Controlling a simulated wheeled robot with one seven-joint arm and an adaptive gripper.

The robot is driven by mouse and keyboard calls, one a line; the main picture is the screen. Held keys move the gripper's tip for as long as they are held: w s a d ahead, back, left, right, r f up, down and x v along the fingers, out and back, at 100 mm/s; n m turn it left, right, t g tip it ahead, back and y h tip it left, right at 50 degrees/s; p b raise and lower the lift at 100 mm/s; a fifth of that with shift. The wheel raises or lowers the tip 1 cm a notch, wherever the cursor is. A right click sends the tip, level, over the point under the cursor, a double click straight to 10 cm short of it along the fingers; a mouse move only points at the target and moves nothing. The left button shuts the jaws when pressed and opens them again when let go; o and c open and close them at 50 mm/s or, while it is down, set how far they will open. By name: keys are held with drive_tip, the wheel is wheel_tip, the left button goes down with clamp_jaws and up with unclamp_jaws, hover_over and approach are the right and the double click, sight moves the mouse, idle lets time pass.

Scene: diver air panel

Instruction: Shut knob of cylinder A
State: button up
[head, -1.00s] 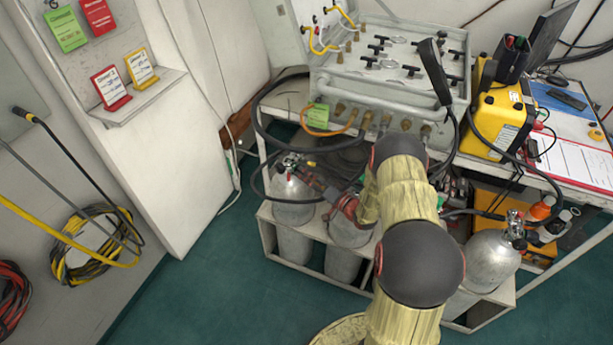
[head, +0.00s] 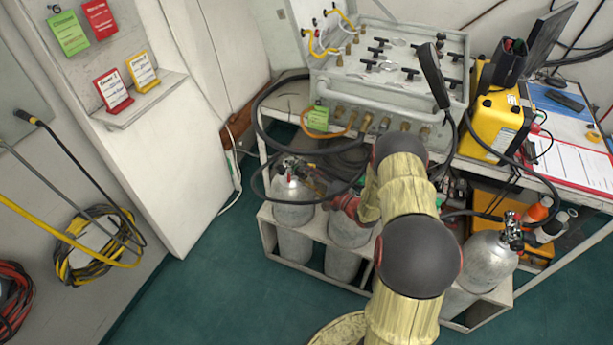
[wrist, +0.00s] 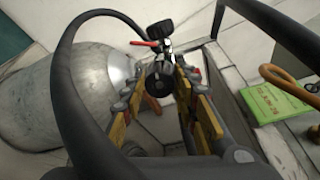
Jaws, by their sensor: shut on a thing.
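A silver cylinder (head: 293,210) stands at the left end of the rack in the head view. It fills the left of the wrist view (wrist: 65,95). No letter shows on it. Its valve has a black knob facing my wrist camera (wrist: 158,82), a second black knob (wrist: 160,31) farther off and a red lever (wrist: 143,43). My gripper (wrist: 159,74) has its yellow-padded fingers on either side of the nearer knob, shut on it. In the head view my gripper (head: 304,174) is small at the cylinder's valve, and its grip is hard to make out.
A black hose (wrist: 68,60) loops close around my gripper. A green tag (head: 318,118) hangs by the panel (head: 385,85) above. Another cylinder (head: 348,232) stands beside the first, and one more (head: 490,260) at the right. Floor is clear at the front left.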

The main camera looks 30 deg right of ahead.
drive_tip(key=m+p, duration=0.2)
drive_tip(key=m, duration=0.5)
drive_tip(key=m+p, duration=0.1)
drive_tip(key=m, duration=0.6)
drive_tip(key=m+p, duration=0.2)
drive_tip(key=m, duration=0.5)
drive_tip(key=shift+d+f+y+p, duration=0.1)
drive_tip(key=shift+d+y+p, duration=0.15)
drive_tip(key=shift+y+p, duration=0.15)
drive_tip(key=o, duration=1.2)
drive_tip(key=shift+c, duration=0.2)
drive_tip(key=v, duration=1.2)
